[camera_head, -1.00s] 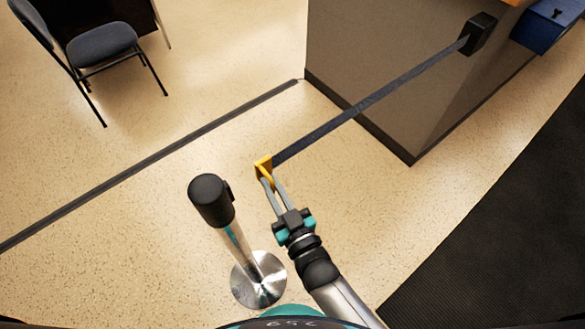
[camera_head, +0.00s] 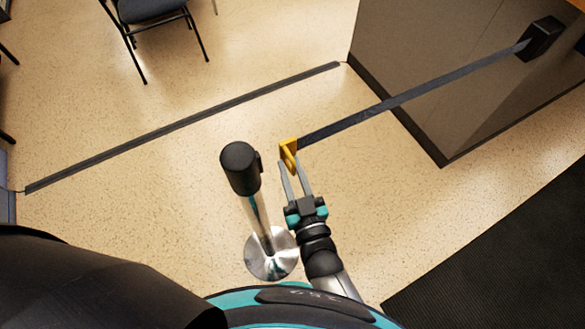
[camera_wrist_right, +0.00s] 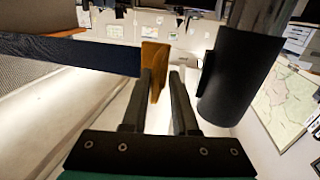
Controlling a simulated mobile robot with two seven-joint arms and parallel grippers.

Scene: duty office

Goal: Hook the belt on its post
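The belt (camera_head: 400,100) is a dark strap stretched from a black wall box (camera_head: 540,38) on the counter to a yellow end clip (camera_head: 288,152). The clip also shows at the fingertips in the right wrist view (camera_wrist_right: 154,60). The post (camera_head: 240,168) stands upright just left of the clip, with a black head, a chrome pole and a round base (camera_head: 271,256). A small black block protrudes from the head's right side. Clip and post are apart. My left gripper is out of view.
The brown counter (camera_head: 420,60) stands at the upper right. A dark mat (camera_head: 500,250) lies at the lower right. A chair (camera_head: 150,15) is at the top left. A dark strip (camera_head: 180,125) crosses the floor behind the post. Floor around the post is clear.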

